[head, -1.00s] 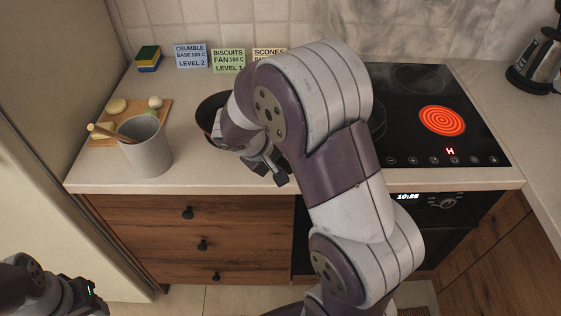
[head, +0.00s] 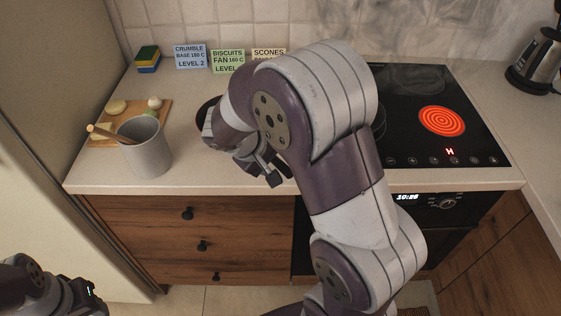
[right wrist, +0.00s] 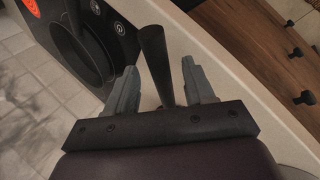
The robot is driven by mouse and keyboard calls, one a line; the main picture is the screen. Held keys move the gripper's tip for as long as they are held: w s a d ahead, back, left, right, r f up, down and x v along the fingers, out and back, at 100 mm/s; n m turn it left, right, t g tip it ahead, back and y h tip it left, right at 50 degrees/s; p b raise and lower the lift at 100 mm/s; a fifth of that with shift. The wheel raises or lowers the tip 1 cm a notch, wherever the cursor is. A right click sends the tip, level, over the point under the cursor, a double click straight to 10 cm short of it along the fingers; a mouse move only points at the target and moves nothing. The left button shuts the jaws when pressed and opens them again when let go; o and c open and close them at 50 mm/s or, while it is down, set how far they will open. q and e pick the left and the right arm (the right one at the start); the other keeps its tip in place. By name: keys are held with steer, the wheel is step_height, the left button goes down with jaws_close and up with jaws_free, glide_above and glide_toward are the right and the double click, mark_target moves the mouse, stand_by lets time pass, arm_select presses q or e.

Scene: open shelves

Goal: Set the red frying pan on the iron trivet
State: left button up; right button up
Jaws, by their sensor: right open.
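A dark round pan (head: 203,112), apparently the frying pan, sits on the counter left of the cooktop, mostly hidden behind my right arm; little of its colour shows. My right gripper (head: 261,173) is open, low over the counter by the pan. In the right wrist view a black handle (right wrist: 155,62) lies between the open fingers (right wrist: 160,72), not clamped; whether they touch it I cannot tell. The pan body is out of sight there. I cannot make out the iron trivet. My left arm (head: 40,285) is at the lower left, its fingers not clear.
A black cooktop (head: 425,105) with a glowing red burner (head: 442,121) is right of my arm; a dark pan (right wrist: 80,48) stands on it. A grey crock (head: 148,150), a wooden board (head: 105,137) with food, a sponge (head: 148,60) and recipe cards (head: 191,56) occupy the counter's left.

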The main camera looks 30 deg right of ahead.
steer(key=p+v, duration=0.5)
steer(key=v, duration=0.4)
steer(key=s+a+f+y, duration=0.2)
steer(key=s+f+y, duration=0.1)
steer(key=s, duration=0.1)
steer(key=s+a+f+m+y, duration=0.1)
steer(key=s+a+f+y, duration=0.1)
steer(key=s, duration=0.3)
steer(key=shift+s+a+f+y, duration=0.3)
steer(key=shift+f+y, duration=0.2)
steer(key=shift+y, duration=0.3)
steer(key=shift+c, duration=0.3)
